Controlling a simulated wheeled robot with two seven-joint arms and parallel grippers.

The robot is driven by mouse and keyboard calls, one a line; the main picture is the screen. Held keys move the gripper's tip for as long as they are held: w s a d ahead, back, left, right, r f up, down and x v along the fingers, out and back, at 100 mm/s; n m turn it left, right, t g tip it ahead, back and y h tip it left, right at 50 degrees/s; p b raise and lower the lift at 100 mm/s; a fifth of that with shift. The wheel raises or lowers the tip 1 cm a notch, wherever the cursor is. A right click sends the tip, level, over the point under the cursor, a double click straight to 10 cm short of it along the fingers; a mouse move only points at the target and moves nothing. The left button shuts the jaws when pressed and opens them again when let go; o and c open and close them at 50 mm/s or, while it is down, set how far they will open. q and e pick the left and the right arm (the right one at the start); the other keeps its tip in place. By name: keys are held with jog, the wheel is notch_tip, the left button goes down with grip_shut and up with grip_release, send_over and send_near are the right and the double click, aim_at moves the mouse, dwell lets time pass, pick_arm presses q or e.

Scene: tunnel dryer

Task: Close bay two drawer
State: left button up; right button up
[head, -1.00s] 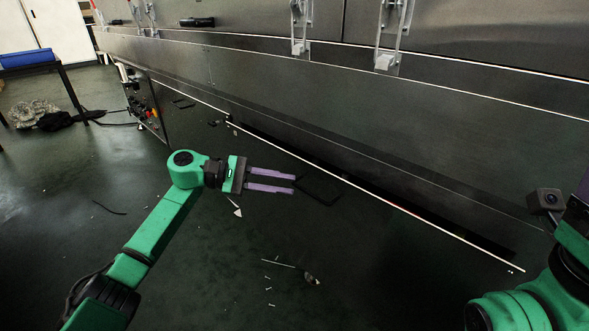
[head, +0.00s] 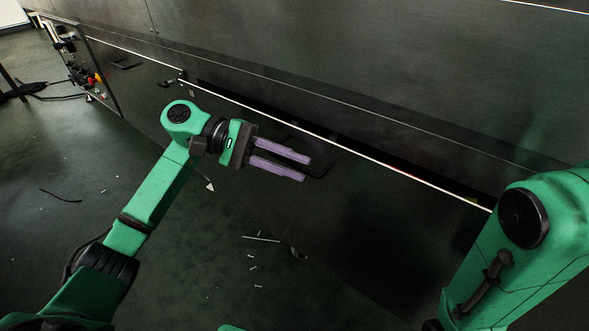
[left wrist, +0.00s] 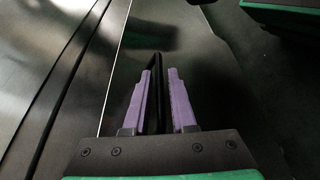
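A wide dark metal drawer front (head: 400,235) with a bright top edge stands out from the dryer body, with a dark gap behind that edge. Its black bar handle (head: 322,168) is at the fingertips of my left gripper (head: 306,168). The two purple fingers are apart. In the left wrist view, the handle (left wrist: 156,92) shows as a black bar between the fingers (left wrist: 161,75), with space visible on the right finger's side. Contact with the handle cannot be told. My right arm enters at the right; its gripper is out of view.
The dryer body (head: 330,60) fills the back. A control panel (head: 80,65) with coloured knobs is at the left, near another black handle (head: 127,65). Small debris (head: 262,239) lies on the dark floor. Floor at the lower left is mostly clear.

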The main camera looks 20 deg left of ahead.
pick_arm(q)
jog(key=shift+d, duration=0.35)
grip_shut()
dwell(1.2)
